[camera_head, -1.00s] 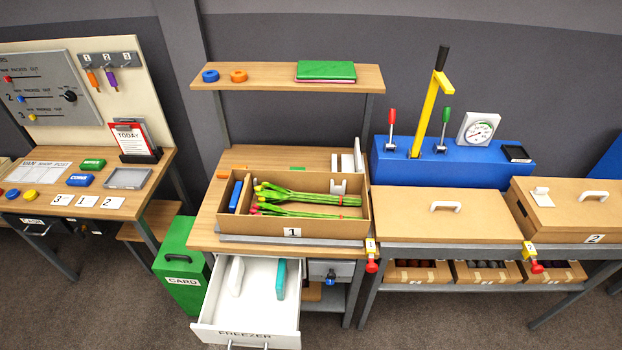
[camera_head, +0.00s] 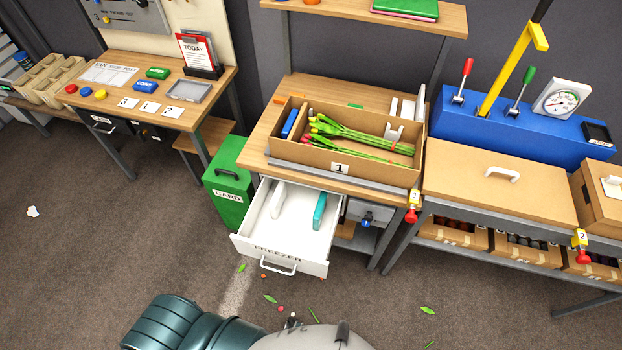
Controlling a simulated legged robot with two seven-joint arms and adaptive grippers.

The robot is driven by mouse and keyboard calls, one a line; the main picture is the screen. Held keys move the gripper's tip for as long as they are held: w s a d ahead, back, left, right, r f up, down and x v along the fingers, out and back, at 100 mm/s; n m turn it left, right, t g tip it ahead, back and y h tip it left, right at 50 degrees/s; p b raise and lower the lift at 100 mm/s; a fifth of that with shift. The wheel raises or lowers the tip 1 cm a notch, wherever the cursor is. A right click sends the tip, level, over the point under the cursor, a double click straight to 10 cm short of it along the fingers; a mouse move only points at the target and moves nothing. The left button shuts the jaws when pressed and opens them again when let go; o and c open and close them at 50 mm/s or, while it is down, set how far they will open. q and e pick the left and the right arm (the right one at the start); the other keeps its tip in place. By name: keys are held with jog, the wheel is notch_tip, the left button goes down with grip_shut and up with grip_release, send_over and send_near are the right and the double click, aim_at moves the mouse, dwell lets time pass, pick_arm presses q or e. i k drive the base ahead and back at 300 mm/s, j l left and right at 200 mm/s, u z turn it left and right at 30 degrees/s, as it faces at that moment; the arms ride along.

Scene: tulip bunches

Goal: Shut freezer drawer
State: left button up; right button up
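The white freezer drawer (camera_head: 262,243) is pulled open under the wooden bench, in the middle of the head view. Its front carries the word FREEZER and a white handle (camera_head: 278,268). A white slab (camera_head: 278,199) and a teal slab (camera_head: 320,210) stand inside it. A dark teal and grey part of my own arm shows at the bottom edge, in front of the drawer and apart from it in the picture. Neither gripper's fingers can be made out.
A green CARD bin (camera_head: 228,190) stands close to the drawer's left side. A cardboard box (camera_head: 345,165) with tulips is on the bench above. Leaves and small bits lie on the floor before the drawer. The floor at left is mostly clear.

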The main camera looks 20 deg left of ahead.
aim_at(290, 241)
jog(key=k+u, duration=0.2)
jog(key=u, duration=0.9)
